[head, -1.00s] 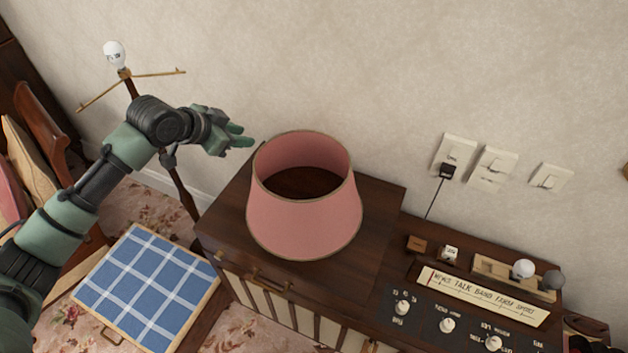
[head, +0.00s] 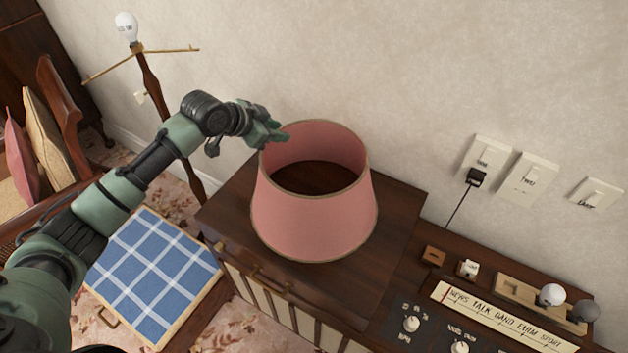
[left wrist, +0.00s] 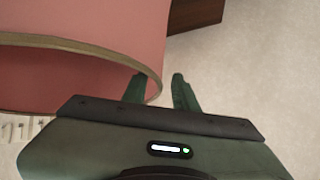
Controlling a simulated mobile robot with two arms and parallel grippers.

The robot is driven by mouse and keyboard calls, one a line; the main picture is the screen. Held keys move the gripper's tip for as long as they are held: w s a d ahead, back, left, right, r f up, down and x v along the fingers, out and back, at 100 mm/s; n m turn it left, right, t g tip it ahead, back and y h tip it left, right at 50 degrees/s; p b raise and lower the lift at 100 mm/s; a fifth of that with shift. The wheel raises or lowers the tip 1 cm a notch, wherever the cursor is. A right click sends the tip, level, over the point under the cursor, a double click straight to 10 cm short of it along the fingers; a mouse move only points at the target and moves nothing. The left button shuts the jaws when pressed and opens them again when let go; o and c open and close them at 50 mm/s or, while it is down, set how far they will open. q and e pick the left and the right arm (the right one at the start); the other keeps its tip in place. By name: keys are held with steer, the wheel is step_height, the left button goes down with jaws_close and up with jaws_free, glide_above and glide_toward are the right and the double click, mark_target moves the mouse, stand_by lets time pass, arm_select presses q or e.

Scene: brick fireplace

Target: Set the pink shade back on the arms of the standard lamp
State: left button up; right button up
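The pink shade (head: 312,220) stands upright, wide end down, on the dark wooden cabinet top; its open top shows dark wood inside. The standard lamp (head: 155,85) stands to the left by the wall, with a bare bulb (head: 126,28) and two thin brass arms (head: 172,50) and no shade. My left gripper (head: 277,133) is at the shade's top left rim. In the left wrist view its fingers (left wrist: 160,92) are apart, with the shade's gold-edged rim (left wrist: 152,78) between them or very close; contact cannot be told. My right gripper is not in view.
A radio panel with knobs (head: 412,324) and a loose bulb (head: 552,295) is on the cabinet's right. Wall switches and a plugged cord (head: 476,178) are above it. A blue checked panel (head: 155,262) and a chair (head: 62,120) are at left.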

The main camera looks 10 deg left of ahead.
mark_target(285, 131)
arm_select(q)
steer(key=x, duration=0.4)
steer(key=shift+f+p, duration=0.1)
steer(key=shift+p, duration=0.3)
steer(key=shift+s, duration=0.1)
jaws_close()
steer(key=shift+r, duration=0.2)
